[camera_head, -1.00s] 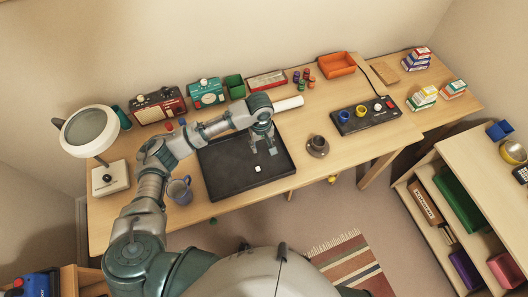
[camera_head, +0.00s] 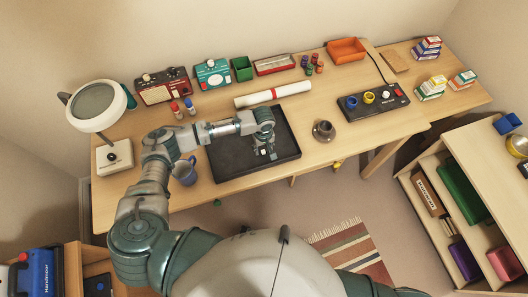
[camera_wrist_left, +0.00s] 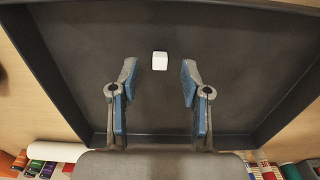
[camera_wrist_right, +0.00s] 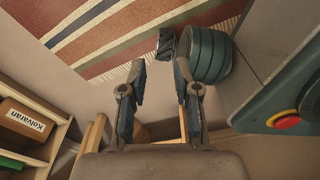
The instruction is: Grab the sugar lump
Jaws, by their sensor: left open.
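The sugar lump (camera_wrist_left: 160,61) is a small white cube on the floor of the black tray (camera_wrist_left: 222,110). The tray also shows in the head view (camera_head: 228,168). My left gripper (camera_wrist_left: 158,80) is open and empty, pointing down over the tray. The lump shows in the gap between its fingertips, slightly beyond them in the left wrist view, and does not appear to touch either finger. In the head view the left gripper (camera_head: 266,151) largely hides the lump. My right gripper (camera_wrist_right: 158,70) is open and empty, away from the desk.
A white roll with a red band (camera_head: 272,95) lies behind the tray. A blue-grey mug (camera_head: 185,172) stands at its left and a dark round cup (camera_head: 324,131) at its right. A lamp (camera_head: 97,105) and a black panel with knobs (camera_head: 373,102) are farther out.

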